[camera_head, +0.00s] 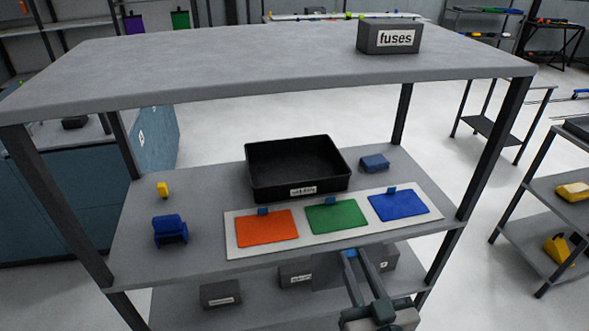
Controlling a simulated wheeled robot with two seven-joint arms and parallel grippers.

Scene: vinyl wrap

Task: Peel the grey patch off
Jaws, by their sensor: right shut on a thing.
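A pale board (232,238) lies on the middle shelf with an orange patch (266,229), a green patch (336,216) and a blue patch (398,206), each with a small blue tab at its far edge. My right gripper (353,255) is in front of the shelf's front edge, below the board. Its fingers are shut on a small blue tab, and a dark grey sheet (328,274), seemingly the grey patch, shows beside the fingers. Its outline is hard to separate from the grey boxes behind it. My left gripper is not in view.
A black bin (298,192) stands behind the board. A blue clamp-like item (170,231), a yellow item (163,189) and a blue block (374,162) are on the same shelf. The top shelf (250,60) and its posts surround this space. Grey boxes (220,294) sit below.

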